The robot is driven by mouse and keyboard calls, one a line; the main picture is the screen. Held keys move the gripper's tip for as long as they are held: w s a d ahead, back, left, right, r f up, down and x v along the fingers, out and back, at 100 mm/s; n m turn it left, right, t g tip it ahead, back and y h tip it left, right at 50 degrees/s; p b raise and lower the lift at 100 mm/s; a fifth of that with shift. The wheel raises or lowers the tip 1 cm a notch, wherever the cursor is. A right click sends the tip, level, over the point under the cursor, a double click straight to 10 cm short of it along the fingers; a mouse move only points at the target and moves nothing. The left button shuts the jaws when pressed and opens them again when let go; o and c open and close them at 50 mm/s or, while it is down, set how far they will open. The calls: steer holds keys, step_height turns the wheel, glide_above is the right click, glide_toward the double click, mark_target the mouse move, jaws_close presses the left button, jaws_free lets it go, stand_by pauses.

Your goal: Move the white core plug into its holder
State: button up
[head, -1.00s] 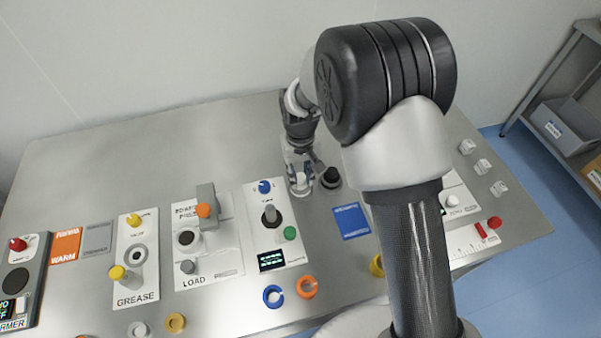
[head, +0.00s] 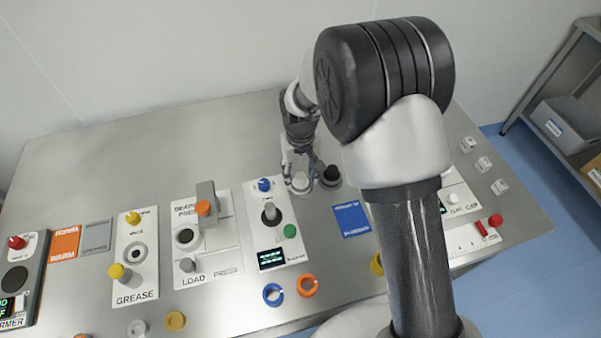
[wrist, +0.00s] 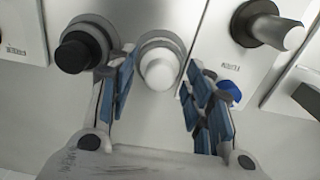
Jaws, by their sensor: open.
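The white core plug (head: 301,181) stands upright at the back middle of the steel table, just left of a black plug (head: 331,175). In the wrist view the white plug (wrist: 160,68) has a pale round base or ring around it. My gripper (head: 303,168) is over the white plug from behind. In the wrist view its blue-padded fingers (wrist: 160,78) are spread, one on each side of the white plug, with gaps visible. The left finger is close to the black plug (wrist: 78,52). I cannot tell which part is the white plug's holder.
A panel with a dark knob (head: 271,213) and a blue button (head: 264,185) lies left of the plugs. A blue plate (head: 351,219) lies to the front right. Blue (head: 273,294) and orange (head: 307,285) rings lie near the front edge.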

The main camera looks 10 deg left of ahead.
step_height(320, 180, up, 12)
stand_by(0.7)
